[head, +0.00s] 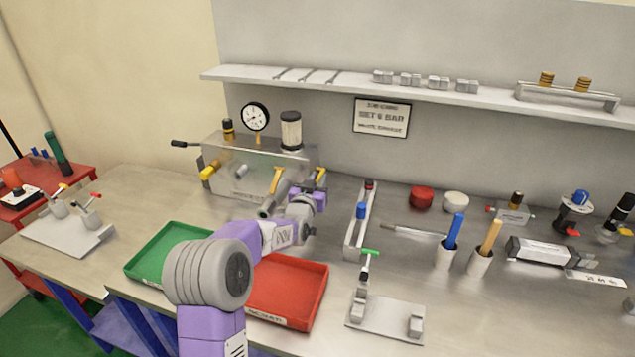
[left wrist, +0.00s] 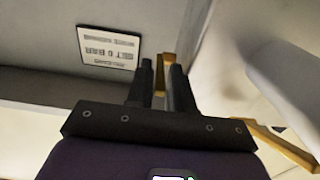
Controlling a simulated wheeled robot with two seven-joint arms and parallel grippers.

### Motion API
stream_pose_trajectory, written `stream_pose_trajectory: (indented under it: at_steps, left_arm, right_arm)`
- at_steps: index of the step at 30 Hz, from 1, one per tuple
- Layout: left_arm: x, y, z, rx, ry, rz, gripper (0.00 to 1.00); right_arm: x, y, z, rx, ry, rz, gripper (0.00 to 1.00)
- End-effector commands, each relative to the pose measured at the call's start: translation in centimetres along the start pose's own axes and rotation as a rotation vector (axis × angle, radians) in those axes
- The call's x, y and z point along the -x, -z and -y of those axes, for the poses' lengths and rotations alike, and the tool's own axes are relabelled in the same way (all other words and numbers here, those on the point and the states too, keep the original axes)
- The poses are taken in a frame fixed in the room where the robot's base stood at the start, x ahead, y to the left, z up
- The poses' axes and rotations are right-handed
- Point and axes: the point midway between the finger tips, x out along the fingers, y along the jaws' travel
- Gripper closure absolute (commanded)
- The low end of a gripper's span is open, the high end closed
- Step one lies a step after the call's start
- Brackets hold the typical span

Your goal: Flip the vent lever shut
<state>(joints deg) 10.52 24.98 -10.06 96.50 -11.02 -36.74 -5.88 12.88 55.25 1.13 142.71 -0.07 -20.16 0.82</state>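A clear valve box with a round gauge (head: 255,117) stands at the back left of the bench. Several yellow levers are on it: one at the left end (head: 209,171), one near its middle (head: 276,181), and one at the right end (head: 321,174). My left gripper (head: 318,186) is at the right end of the box, at that right lever. In the left wrist view, the fingers of my left gripper (left wrist: 163,84) are close together with the yellow lever (left wrist: 167,66) between them. Their contact faces are partly hidden. My right gripper is out of view.
A green tray (head: 150,262) and a red tray (head: 290,290) lie in front, under my left arm. A rail with a blue knob (head: 361,211) stands right of my gripper. A shelf (head: 350,88) runs above, with a sign (head: 382,117) below it.

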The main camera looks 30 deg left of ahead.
Motion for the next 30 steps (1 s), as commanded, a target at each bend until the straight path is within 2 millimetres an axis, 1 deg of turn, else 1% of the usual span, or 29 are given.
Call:
stream_pose_trajectory:
  at_steps: [7, 8, 9, 12, 30]
  left_arm:
    - [-0.10, 0.02, 0.00, 0.000, 0.000, 0.000, 0.79]
    - [-0.09, 0.02, 0.00, 0.000, 0.000, 0.000, 0.80]
    - [-0.09, 0.02, 0.00, 0.000, 0.000, 0.000, 0.86]
    - [-0.08, 0.02, 0.00, 0.000, 0.000, 0.000, 1.00]
    - [-0.07, 0.03, -0.01, 0.000, 0.000, 0.000, 1.00]
  right_arm:
    - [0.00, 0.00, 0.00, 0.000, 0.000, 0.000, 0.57]
    - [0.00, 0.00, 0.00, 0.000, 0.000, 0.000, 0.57]
    - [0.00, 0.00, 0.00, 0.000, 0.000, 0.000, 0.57]
    - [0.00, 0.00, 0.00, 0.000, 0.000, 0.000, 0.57]
    - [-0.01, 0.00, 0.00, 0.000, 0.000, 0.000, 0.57]
